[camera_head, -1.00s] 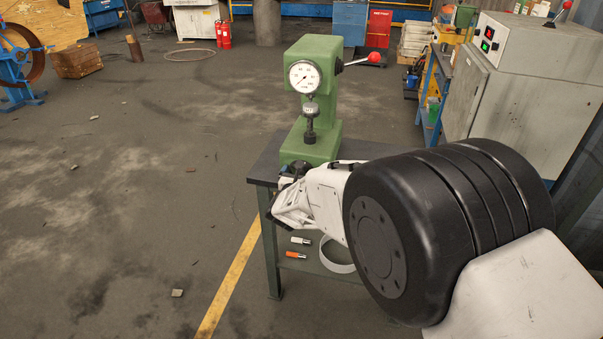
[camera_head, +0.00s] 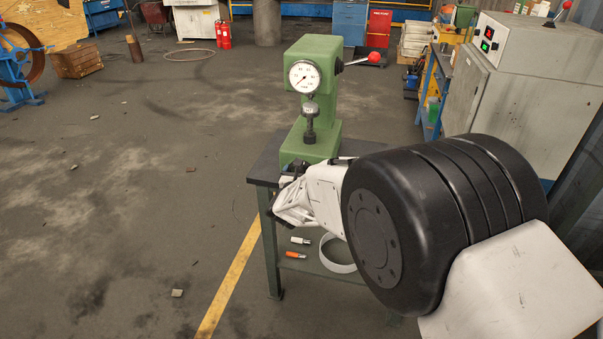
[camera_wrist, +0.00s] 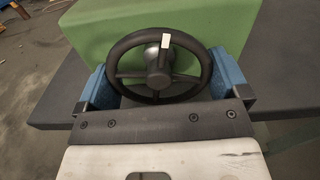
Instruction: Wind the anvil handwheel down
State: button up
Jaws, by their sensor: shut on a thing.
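The anvil handwheel (camera_wrist: 195,44) is a black spoked ring with a dark hub and a pale mark at the top of its rim. It stands upright in front of the green tester body in the wrist view. My gripper (camera_wrist: 158,88) has its blue-padded fingers at the left and right sides of the wheel, shut on it. In the head view my gripper (camera_head: 289,182) reaches the front of the green tester (camera_head: 316,120) low down, and the wheel is hidden there. The tester carries a round white dial gauge (camera_head: 304,77) and a dark anvil post (camera_head: 309,131) below it.
The tester stands on a dark-topped bench (camera_head: 263,170). A white ring (camera_head: 338,268) and two small cylinders lie on its lower shelf. A red-knobbed lever (camera_head: 374,58) sticks out right of the tester. A grey control cabinet (camera_head: 480,100) stands at right. Open floor lies left.

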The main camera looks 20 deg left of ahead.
jog(key=shift+n, duration=2)
jog(key=o, duration=0.6)
jog(key=shift+c, duration=0.2)
jog(key=shift+s, duration=0.1)
jog(key=s, duration=0.7)
jog(key=shift+s, duration=0.35)
